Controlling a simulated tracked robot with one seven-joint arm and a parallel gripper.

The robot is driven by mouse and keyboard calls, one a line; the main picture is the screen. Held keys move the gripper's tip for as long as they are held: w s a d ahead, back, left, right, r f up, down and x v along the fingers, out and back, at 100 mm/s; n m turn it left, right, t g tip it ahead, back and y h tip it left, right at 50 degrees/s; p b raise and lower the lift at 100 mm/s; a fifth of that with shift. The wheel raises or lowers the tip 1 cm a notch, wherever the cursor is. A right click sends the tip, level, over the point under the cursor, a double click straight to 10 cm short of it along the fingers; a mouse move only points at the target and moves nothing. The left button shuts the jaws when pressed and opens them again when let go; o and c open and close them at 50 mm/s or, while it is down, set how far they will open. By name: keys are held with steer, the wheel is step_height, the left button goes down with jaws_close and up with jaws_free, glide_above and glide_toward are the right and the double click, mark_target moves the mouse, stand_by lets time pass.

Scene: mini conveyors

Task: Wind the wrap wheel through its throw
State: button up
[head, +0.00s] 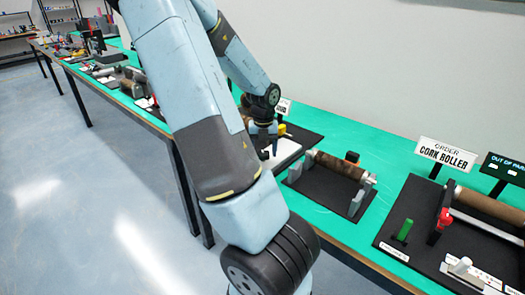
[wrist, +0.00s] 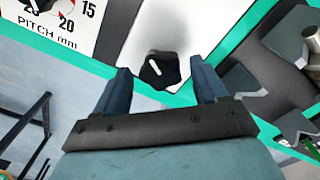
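My gripper (wrist: 159,66) is open, with its two blue fingers apart. In the wrist view a black knob (wrist: 158,71) with a white pointer mark sits on a white panel, between and just beyond the fingertips; no finger visibly touches it. I cannot tell for sure that this knob is the wrap wheel. A second black knob (wrist: 38,4) is cut off at the upper left, beside a dial lettered "PITCH mm".
A brown roller (head: 338,165) lies in grey stands on a black mat to the right. Further right is an "ORDER CORK ROLLER" sign (head: 446,153), with another brown roller (head: 490,207) and a green upright piece (head: 405,230). The green bench (head: 330,215) runs along the wall.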

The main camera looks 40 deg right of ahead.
mark_target(262, 153)
step_height(262, 153, up, 14)
steer(key=shift+f, duration=0.15)
stand_by(0.8)
stand_by(0.5)
steer(key=a+r+n+t+y, duration=0.2)
steer(key=a+r+n+y, duration=0.1)
steer(key=a+n, duration=1.55)
steer(key=s+a+r+n+t+h, duration=0.1)
steer(key=s+a+r+n, duration=0.4)
steer(key=n, duration=0.8)
steer(key=s+a+r+n+t+h, duration=0.2)
steer(key=s+a+r+n, duration=0.3)
steer(key=n, duration=0.8)
steer(key=s+a, duration=0.1)
steer(key=a, duration=0.2)
steer(key=shift+t, duration=0.3)
